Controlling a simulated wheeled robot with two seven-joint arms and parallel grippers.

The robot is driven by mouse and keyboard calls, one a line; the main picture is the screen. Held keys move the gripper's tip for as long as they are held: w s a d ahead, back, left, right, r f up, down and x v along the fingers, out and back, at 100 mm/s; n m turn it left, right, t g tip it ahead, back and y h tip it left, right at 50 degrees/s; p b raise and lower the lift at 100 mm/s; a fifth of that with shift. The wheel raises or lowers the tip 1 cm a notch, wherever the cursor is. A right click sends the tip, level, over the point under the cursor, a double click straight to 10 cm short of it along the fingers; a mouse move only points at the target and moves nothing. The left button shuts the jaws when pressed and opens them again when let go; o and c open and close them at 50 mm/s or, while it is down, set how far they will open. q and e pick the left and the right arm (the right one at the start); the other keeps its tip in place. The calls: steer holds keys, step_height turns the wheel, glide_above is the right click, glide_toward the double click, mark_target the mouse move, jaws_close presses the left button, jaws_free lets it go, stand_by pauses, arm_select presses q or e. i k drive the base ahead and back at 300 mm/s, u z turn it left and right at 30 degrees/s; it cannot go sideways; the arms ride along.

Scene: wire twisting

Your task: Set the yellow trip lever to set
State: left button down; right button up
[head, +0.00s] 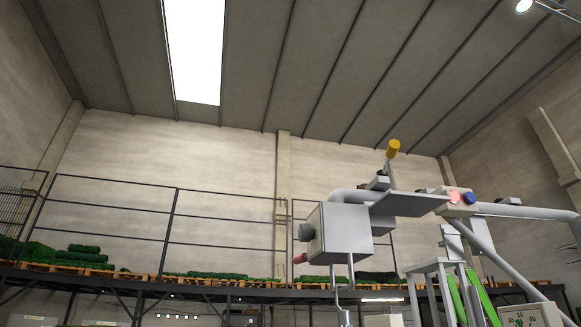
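The yellow trip lever (393,149) shows in the head view, right of the middle. Its yellow cylindrical knob stands on a short grey stem above the machine, tilted slightly to the right. Its stem rises from a small grey bracket (378,184) behind a flat grey plate. Any set marking is too small to see or hidden. Neither of my grippers shows in this view.
A grey box (340,232) with a dark knob on its left side hangs below the lever. A pink button (454,197) and a blue button (470,198) sit to the right. A grey pipe (525,211) extends right. A railed platform (180,280) with pallets runs behind.

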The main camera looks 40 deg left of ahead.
mark_target(393, 146)
steer(key=z, duration=0.35)
steer(key=k, duration=0.3)
steer(key=u, duration=1.25)
steer(key=i, duration=0.95)
steer(key=z, duration=0.55)
